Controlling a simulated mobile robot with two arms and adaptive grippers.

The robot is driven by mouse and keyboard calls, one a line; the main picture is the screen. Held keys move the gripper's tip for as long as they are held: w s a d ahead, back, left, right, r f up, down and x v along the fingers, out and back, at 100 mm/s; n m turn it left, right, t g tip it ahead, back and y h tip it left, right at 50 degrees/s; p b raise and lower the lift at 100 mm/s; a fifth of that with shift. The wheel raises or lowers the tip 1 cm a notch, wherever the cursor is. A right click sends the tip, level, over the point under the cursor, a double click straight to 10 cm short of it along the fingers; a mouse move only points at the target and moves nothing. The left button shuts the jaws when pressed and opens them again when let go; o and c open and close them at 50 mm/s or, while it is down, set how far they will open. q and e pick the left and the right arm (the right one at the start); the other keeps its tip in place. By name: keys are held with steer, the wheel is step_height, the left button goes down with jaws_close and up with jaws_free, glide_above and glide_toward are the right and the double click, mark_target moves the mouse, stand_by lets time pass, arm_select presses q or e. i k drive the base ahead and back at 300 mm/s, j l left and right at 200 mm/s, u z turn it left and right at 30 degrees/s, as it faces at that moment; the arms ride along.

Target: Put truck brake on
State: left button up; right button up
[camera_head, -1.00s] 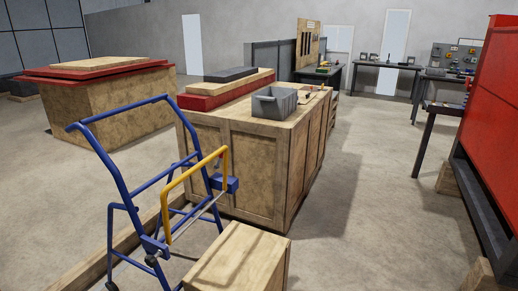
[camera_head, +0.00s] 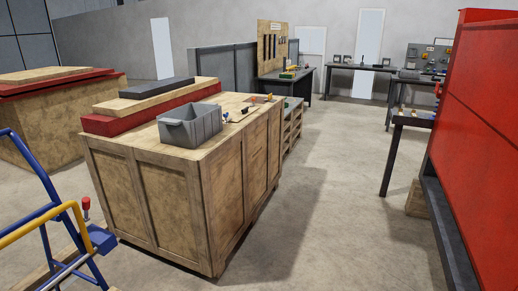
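The blue hand truck (camera_head: 47,215) shows only in part at the lower left edge of the head view. A yellow bar (camera_head: 35,220) runs across it. A small red knob (camera_head: 86,203) stands upright on a blue block (camera_head: 102,239) at the truck's right side. It may be the brake lever, but I cannot tell its setting. The truck's wheels and base are out of the frame. Neither of my grippers shows in the head view.
A large wooden crate (camera_head: 170,205) stands right of the truck, with a grey bin (camera_head: 190,126) and small items on top. A red panel structure (camera_head: 485,150) stands at the right. Workbenches (camera_head: 360,68) line the back. The floor between crate and red structure is clear.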

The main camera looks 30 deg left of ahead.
mark_target(86, 201)
steer(key=i+u, duration=0.5)
steer(key=i+l+u, duration=0.25)
steer(key=i+u, duration=0.25)
steer(key=i+l+u, duration=0.45)
steer(key=k+j, duration=0.05)
steer(key=j, duration=0.05)
